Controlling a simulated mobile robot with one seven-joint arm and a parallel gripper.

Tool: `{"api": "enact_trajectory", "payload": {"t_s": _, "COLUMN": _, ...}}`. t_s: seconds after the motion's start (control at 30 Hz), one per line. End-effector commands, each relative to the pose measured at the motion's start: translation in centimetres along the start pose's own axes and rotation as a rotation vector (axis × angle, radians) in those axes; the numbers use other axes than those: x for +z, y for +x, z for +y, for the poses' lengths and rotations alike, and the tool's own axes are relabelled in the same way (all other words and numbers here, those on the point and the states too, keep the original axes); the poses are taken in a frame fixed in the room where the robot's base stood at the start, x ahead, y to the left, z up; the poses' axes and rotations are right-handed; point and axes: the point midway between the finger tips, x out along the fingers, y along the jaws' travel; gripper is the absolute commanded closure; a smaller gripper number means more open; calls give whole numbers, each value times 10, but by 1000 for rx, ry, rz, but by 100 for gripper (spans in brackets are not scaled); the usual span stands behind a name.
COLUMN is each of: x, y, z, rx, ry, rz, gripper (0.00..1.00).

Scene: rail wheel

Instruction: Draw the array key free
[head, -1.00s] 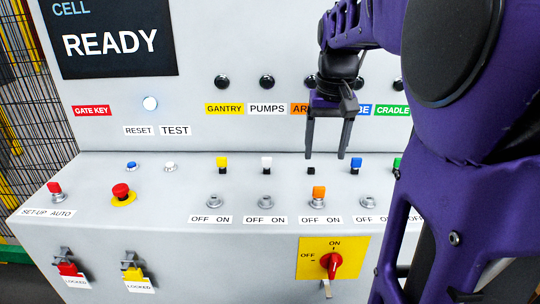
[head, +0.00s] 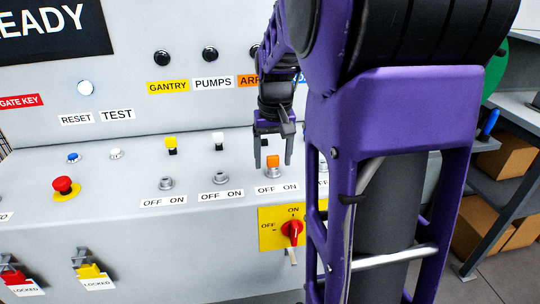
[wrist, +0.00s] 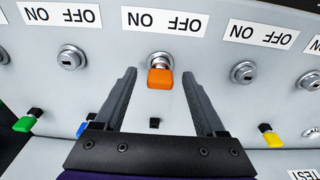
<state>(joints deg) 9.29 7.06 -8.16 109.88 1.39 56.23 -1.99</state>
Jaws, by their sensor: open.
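The array key has an orange head (head: 273,161) and sits in a lock on the sloped desk of the console, above an OFF ON label. Its orange head also shows in the wrist view (wrist: 160,78), in the middle lock, toward the ON side. My gripper (head: 273,164) is open, its two fingers pointing down at the key. In the wrist view my gripper (wrist: 158,74) has one finger on each side of the key, with a gap on both sides. The array label (head: 249,81) on the back panel is partly hidden by my arm.
Empty locks flank the key, one to its left (head: 221,178). Yellow (head: 171,144) and white (head: 218,139) keys stand behind this row. A red rotary switch (head: 291,232) is on the front face. A shelf with boxes (head: 497,160) is at right.

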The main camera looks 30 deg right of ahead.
Motion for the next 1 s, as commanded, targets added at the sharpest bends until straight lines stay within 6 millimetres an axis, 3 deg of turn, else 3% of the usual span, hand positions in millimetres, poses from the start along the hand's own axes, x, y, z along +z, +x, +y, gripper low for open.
{"api": "enact_trajectory", "payload": {"t_s": 0.07, "x": 0, "y": 0, "z": 0, "rx": 0, "ry": 0, "rz": 0, "gripper": 31}}
{"api": "enact_trajectory", "payload": {"t_s": 0.43, "x": 0, "y": 0, "z": 0, "rx": 0, "ry": 0, "rz": 0, "gripper": 98}}
{"api": "enact_trajectory", "payload": {"t_s": 0.53, "x": 0, "y": 0, "z": 0, "rx": 0, "ry": 0, "rz": 0, "gripper": 100}}
{"api": "enact_trajectory", "payload": {"t_s": 0.57, "x": 0, "y": 0, "z": 0, "rx": 0, "ry": 0, "rz": 0, "gripper": 67}}
{"api": "enact_trajectory", "payload": {"t_s": 0.73, "x": 0, "y": -1, "z": 0, "rx": 0, "ry": 0, "rz": 1, "gripper": 98}}
{"api": "enact_trajectory", "payload": {"t_s": 1.0, "x": 0, "y": -1, "z": 0, "rx": 0, "ry": 0, "rz": 1, "gripper": 100}}
